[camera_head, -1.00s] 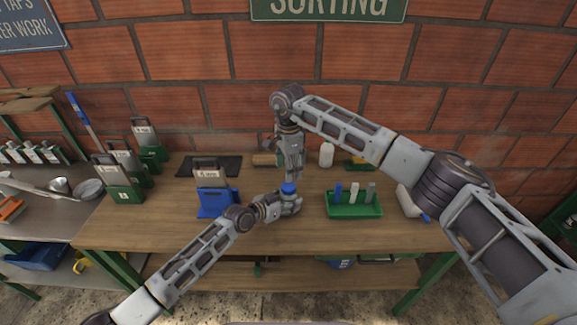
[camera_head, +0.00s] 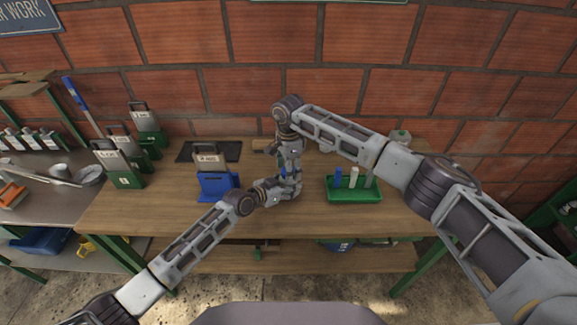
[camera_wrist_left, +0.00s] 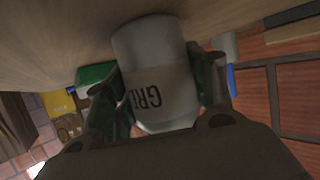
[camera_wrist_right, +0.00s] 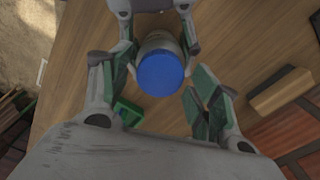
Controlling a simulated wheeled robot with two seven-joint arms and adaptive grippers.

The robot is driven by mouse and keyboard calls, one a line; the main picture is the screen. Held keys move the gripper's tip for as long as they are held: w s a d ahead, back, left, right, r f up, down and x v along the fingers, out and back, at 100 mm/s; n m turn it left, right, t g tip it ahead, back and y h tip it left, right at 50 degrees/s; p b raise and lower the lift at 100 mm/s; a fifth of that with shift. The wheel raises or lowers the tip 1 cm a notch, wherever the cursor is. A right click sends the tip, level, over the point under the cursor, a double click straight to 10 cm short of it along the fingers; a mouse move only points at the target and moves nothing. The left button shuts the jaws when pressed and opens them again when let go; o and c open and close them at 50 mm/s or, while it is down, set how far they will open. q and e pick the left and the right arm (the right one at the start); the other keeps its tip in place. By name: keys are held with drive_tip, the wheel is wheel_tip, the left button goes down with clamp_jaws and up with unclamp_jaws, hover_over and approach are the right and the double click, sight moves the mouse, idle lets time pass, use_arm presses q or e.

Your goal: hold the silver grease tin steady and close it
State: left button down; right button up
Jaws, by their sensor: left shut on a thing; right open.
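The silver grease tin shows in the left wrist view (camera_wrist_left: 162,75), with dark letters on its side. My left gripper (camera_head: 287,189) is shut around its body, just above the wooden table. The blue lid (camera_wrist_right: 161,74) sits on top of the tin in the right wrist view; I cannot tell how tightly. In the head view the grippers hide most of the tin. My right gripper (camera_head: 291,166) points down from above at the lid. Its fingers are open on both sides of the lid, with gaps between.
A green tray (camera_head: 354,195) with several small cylinders stands right of the grippers. A blue holder (camera_head: 216,186) stands to their left, in front of a dark mat (camera_head: 229,153). Several green-based containers line the left side. The table's front strip (camera_head: 260,228) is clear.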

drive_tip(key=c, duration=1.1)
drive_tip(key=shift+o, duration=0.2)
drive_tip(key=m, duration=0.4)
drive_tip(key=shift+m, duration=0.3)
drive_tip(key=m, duration=0.4)
drive_tip(key=shift+m, duration=0.3)
drive_tip(key=m, duration=0.4)
drive_tip(key=shift+m, duration=0.3)
drive_tip(key=m, duration=0.4)
drive_tip(key=o, duration=1.2)
